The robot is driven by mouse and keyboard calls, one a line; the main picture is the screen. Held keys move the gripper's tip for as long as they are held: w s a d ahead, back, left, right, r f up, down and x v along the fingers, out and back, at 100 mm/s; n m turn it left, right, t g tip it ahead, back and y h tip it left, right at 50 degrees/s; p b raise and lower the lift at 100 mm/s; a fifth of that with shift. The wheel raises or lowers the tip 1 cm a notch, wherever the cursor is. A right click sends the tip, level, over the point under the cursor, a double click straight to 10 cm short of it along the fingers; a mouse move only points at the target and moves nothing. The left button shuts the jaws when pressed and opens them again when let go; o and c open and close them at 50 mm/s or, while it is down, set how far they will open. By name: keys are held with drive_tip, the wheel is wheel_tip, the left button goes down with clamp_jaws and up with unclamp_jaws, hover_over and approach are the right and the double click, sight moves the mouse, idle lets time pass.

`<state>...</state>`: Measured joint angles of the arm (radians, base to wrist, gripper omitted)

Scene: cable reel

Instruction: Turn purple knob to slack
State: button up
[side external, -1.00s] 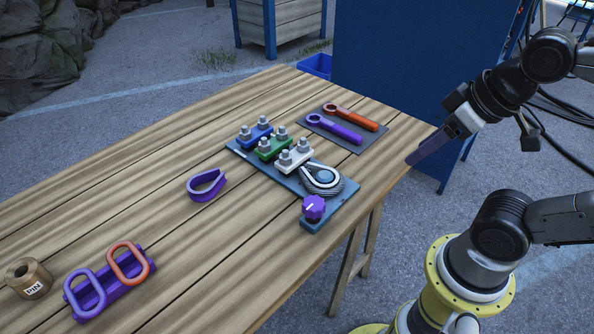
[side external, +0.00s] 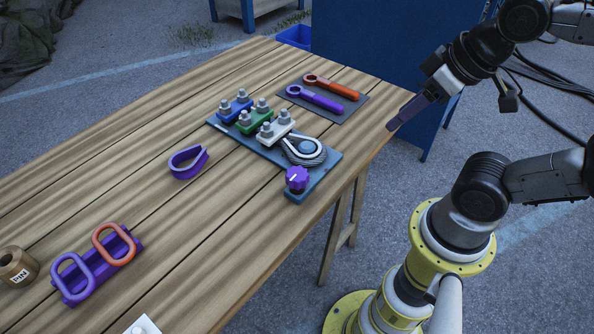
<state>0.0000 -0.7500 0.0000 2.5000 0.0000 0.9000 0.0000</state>
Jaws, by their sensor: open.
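The purple knob (side external: 297,178) stands at the near right corner of a dark blue-grey plate (side external: 294,196) on the wooden table. It has a lobed rim and a light mark on its face. What the mark points to is too small to read. A grey cable coil (side external: 318,158) with a pale loop sits just behind the knob on the same plate. My gripper (side external: 393,124) is in the air beyond the table's right edge, up and to the right of the knob and well apart from it. It is open, with nothing visible in it.
Blue, green and white clamps (side external: 274,128) with bolts stand on the plate. Purple and orange wrenches (side external: 330,88) lie on a dark mat behind. A purple thimble (side external: 188,162), a purple rack (side external: 105,270) with two rings, and a PIN spool (side external: 16,266) are left. Bare table lies between.

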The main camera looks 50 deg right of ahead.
drive_tip(key=o, duration=0.5)
drive_tip(key=shift+m, duration=0.3)
drive_tip(key=shift+c, duration=0.2)
drive_tip(key=shift+o, duration=0.7)
drive_tip(key=shift+s+m, duration=0.1)
drive_tip(key=shift+m, duration=0.6)
wheel_tip(320, 180, up, 3)
drive_tip(key=w+m, duration=0.3)
drive_tip(key=m, duration=0.5)
drive_tip(key=m+g, duration=0.6)
drive_tip(key=m, duration=0.2)
hover_over(297, 173)
wheel_tip(297, 173, down, 6)
wheel_tip(297, 173, down, 13)
drive_tip(key=shift+r, duration=0.2)
